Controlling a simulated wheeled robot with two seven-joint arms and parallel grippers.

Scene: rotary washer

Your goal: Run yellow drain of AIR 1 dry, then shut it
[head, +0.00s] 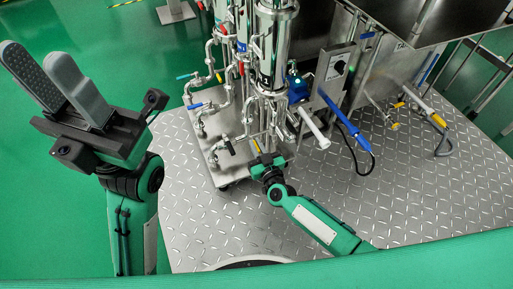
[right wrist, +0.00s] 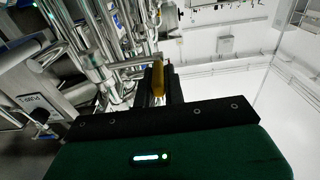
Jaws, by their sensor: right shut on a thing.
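A yellow valve handle (right wrist: 158,82) shows between my right fingers in the right wrist view. In the head view its yellow tip (head: 256,145) stands just beyond the right gripper, low on the piping. My right gripper (head: 264,159) is shut on this handle; it also shows in the right wrist view (right wrist: 160,78). The fingers hide much of the valve body, and no AIR 1 label is readable. No flow from the drain can be made out. My left gripper (head: 35,65) is raised at the left, empty, its two fingers apart.
Steel piping (head: 200,112) with blue and red handles and a vertical steel vessel (head: 275,45) crowd around the right gripper on a wheeled skid. A blue-handled lance (head: 345,117) and a steel tank (head: 440,25) stand to the right. The diamond-plate floor (head: 400,200) in front is clear.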

